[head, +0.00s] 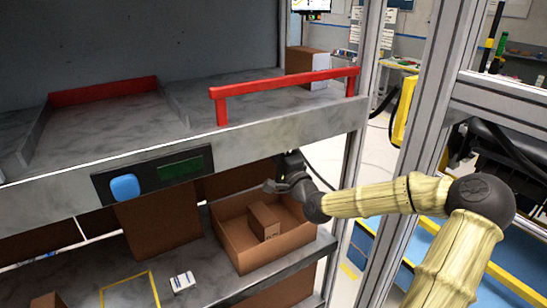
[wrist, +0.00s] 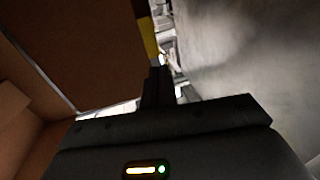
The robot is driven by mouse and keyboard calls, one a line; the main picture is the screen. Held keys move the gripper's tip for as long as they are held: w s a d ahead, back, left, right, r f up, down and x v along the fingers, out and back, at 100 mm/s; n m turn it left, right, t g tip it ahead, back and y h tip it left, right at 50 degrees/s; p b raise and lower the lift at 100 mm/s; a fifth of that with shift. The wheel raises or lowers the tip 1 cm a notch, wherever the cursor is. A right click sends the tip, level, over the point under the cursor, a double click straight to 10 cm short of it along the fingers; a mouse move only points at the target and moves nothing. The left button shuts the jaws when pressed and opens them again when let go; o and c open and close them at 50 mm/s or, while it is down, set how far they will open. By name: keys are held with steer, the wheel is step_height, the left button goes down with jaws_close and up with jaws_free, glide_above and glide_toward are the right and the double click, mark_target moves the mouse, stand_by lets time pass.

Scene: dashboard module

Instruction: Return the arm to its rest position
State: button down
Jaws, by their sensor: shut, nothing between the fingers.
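My gripper (head: 287,177) is under the upper shelf, above the back of an open cardboard box (head: 230,240) on the lower shelf. My pale arm reaches in from the right, past the metal post. In the wrist view, the dark fingers of my gripper (wrist: 157,72) are together and hold nothing. Cardboard (wrist: 70,45) fills the left of that view, and a grey surface (wrist: 245,50) fills the right. The exact gap between my gripper and the shelf above is unclear.
A smaller carton (head: 264,221) sits inside the open box. The upper shelf (head: 150,150) carries a red rail (head: 285,92) and a panel with a blue button (head: 125,187). A metal post (head: 425,110) stands right. A small white box (head: 182,282) lies on the lower shelf.

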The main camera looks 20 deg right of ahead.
stand_by(0.4)
steer(key=s+a+f+n+g, duration=0.3)
steer(key=a+f+n+g, duration=0.2)
steer(key=a+f, duration=0.3)
steer(key=s+a+f+n+g, duration=0.4)
steer(key=a+f+n+g, duration=0.1)
steer(key=f, duration=0.5)
steer(key=s+d+n+g+h, duration=0.1)
steer(key=s+n+g+h, duration=0.2)
steer(key=s, duration=1.7)
steer(key=n+g, duration=0.3)
steer(key=g, duration=0.1)
steer(key=shift+d+r+g+h, duration=0.2)
steer(key=shift+d+g+h, duration=0.1)
steer(key=shift+d, duration=0.05)
